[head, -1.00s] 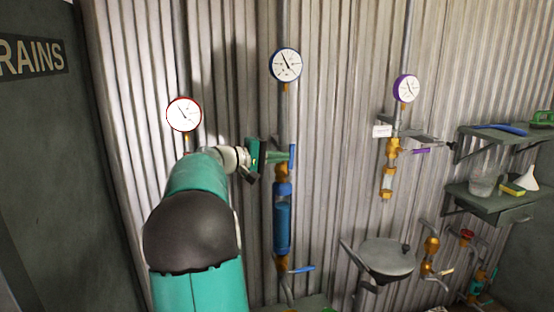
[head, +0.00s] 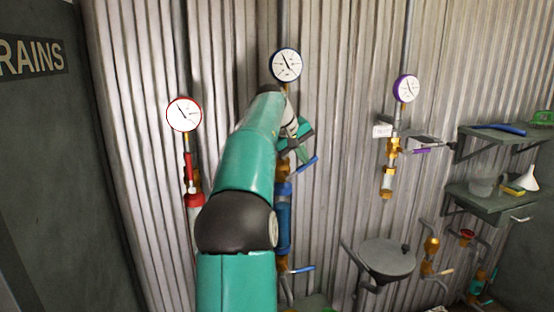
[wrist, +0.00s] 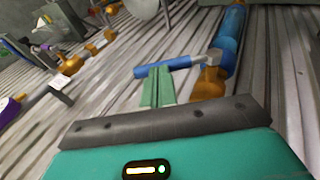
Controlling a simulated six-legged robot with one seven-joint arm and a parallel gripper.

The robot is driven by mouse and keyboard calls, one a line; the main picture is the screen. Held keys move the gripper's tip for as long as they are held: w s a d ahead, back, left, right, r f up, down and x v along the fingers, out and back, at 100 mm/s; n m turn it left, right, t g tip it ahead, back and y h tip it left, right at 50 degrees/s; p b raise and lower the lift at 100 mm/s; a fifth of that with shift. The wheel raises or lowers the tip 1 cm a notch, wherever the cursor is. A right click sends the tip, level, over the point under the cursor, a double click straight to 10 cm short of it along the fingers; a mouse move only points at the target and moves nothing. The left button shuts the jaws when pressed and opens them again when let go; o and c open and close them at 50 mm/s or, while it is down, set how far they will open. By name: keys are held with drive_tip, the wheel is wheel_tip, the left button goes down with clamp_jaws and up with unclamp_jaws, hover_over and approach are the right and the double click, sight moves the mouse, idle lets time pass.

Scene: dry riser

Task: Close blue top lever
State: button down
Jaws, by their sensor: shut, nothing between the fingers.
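The blue top lever (head: 308,165) sits on the brass valve above the blue cylinder (head: 284,205). Its handle slants up to the right in the head view. In the wrist view the lever (wrist: 160,69) has a blue grip and a metal shank leading to the brass valve (wrist: 210,84). My gripper (head: 302,156) is at the lever's upper side, partly behind my arm. In the wrist view its green fingers (wrist: 158,88) are shut together and empty. Their tips are at the blue grip and seem to touch it, not around it.
A lower blue lever (head: 302,269) points right below the cylinder. A blue-rimmed gauge (head: 286,65) hangs above. A red line with a gauge (head: 184,114) is at left. A purple lever (head: 414,151), a round grey seat (head: 387,257) and shelves (head: 495,200) are at right.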

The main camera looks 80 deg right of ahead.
sight(312, 163)
drive_tip(key=s+f+t+y, duration=0.1)
drive_tip(key=s+d+f+t+y, duration=0.1)
drive_tip(key=t, duration=0.1)
drive_tip(key=shift+d, duration=0.1)
drive_tip(key=shift+s+d+f, duration=0.2)
drive_tip(key=shift+s+f, duration=0.15)
drive_tip(key=shift+f, duration=0.3)
drive_tip(key=shift+s+f, duration=0.1)
idle(0.4)
